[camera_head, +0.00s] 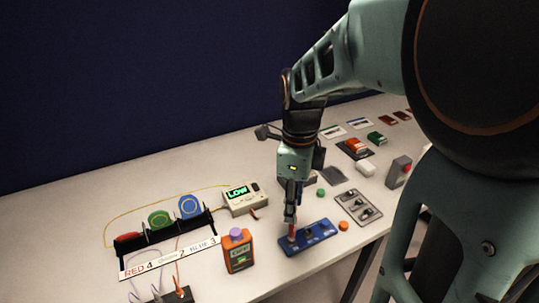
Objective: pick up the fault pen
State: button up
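A thin reddish pen-like thing (292,231), probably the fault pen, stands upright at the left end of a blue holder (318,244) on the table. My gripper (290,217) points straight down right over it, with the fingertips at its top. The fingers look close together, but they are small and seen nearly edge-on, so I cannot tell whether they are shut on it. The fingers hide its upper part.
A grey panel with knobs (358,207) and an orange button (343,226) lie to the right. The table's front edge is close.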

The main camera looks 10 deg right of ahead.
aim_at(293, 228)
notch_tip(293, 228, down, 4)
jog(key=shift+r, duration=0.1)
jog(key=shift+w+d+f, duration=0.1)
jog(key=shift+w+f, duration=0.05)
jog(key=shift+f, duration=1.25)
jog(key=shift+w+d+f, duration=0.1)
jog(key=shift+f, duration=1.25)
grip_shut()
